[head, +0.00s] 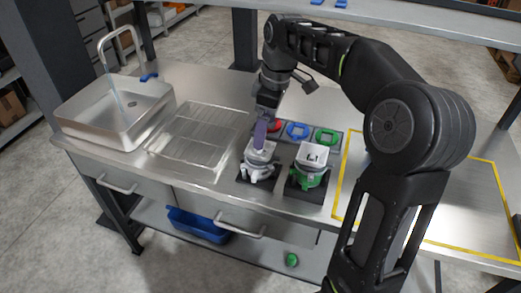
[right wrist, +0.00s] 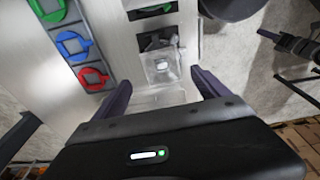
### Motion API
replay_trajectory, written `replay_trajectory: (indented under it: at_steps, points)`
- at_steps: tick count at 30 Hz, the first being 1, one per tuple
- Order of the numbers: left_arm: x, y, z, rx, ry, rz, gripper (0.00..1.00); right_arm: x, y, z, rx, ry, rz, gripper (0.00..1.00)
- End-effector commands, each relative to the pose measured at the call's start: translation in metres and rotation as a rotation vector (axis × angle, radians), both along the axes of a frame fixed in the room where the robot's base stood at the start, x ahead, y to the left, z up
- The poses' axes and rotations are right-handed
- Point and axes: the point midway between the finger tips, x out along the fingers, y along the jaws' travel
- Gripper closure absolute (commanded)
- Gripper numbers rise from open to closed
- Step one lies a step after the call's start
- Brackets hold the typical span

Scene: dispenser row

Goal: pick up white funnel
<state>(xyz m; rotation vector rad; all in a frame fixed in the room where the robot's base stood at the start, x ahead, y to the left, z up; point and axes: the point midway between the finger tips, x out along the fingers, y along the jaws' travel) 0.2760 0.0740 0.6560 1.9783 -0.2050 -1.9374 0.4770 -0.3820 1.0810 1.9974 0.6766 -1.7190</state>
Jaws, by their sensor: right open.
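A white, partly translucent piece that looks like the white funnel (head: 266,155) sits on top of a white dispenser (head: 258,172) on the counter. In the right wrist view the white funnel (right wrist: 160,70) lies just beyond and between the fingertips. My right gripper (head: 261,140) points down from above at it, its purple fingers partly covering it in the head view. In the right wrist view my right gripper (right wrist: 160,82) is open, one finger to each side. I cannot tell whether a finger touches the funnel. My left gripper is not in view.
A green dispenser (head: 309,176) with a white top stands close to the right. Red (head: 275,125), blue (head: 297,130) and green (head: 326,136) ring-shaped pieces lie in a row behind. A drainer (head: 195,147) and sink (head: 80,128) are left. A yellow-outlined area (head: 480,210) is right.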

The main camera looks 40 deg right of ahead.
Motion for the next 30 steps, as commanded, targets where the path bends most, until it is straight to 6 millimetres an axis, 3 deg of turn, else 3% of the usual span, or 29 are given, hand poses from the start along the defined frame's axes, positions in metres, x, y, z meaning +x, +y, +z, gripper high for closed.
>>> replay_trajectory:
  at_steps: [4,14,24,30]
  points:
    - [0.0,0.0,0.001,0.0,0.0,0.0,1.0,0.001,0.001,-0.012,0.0,0.001,-0.001,0.15]
    - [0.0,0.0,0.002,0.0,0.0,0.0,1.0,0.001,0.002,-0.015,0.001,0.002,-0.001,0.15]
    - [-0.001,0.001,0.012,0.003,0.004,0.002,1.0,0.005,0.008,-0.057,0.001,0.002,0.0,0.15]
    - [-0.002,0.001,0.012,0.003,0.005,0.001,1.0,0.006,0.008,-0.064,0.0,0.0,0.0,0.15]
